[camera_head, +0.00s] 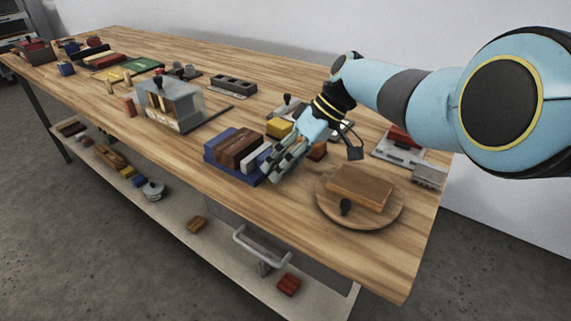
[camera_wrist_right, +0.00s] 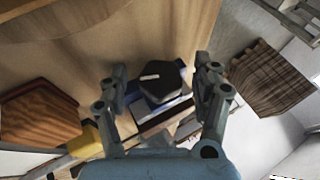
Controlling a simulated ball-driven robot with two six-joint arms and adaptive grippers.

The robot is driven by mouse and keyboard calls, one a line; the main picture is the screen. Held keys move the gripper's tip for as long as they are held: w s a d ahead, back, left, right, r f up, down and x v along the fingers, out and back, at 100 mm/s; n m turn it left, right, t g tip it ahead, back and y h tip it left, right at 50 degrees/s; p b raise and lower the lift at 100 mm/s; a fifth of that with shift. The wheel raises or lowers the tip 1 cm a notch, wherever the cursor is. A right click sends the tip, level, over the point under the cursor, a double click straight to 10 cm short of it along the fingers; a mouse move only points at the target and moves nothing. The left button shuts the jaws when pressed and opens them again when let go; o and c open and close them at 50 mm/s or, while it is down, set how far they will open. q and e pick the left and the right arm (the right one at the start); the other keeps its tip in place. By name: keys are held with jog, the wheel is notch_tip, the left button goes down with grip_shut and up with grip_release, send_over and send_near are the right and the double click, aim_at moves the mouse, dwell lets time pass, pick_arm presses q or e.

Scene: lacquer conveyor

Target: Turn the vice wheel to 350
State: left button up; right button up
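The blue vice (camera_head: 213,156) sits near the front edge of the wooden bench, with brown and pale blocks between its jaws. Its dark, faceted wheel (camera_wrist_right: 168,84) shows in the right wrist view, with a short white mark on its face. In the head view the wheel is hidden by my right gripper. My right gripper (camera_head: 281,168) is at the vice's right end. In the right wrist view the gripper (camera_wrist_right: 160,72) is open, one finger on each side of the wheel, with gaps visible. Contact cannot be told. My left gripper is out of view.
A round wooden board (camera_head: 385,215) with a brown block (camera_head: 360,188) lies right of the gripper. A yellow block (camera_head: 279,127) stands behind the vice. A grey, clear-sided fixture (camera_head: 168,104) stands to the left. Bare bench lies along the front edge.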

jog(key=v, duration=1.2)
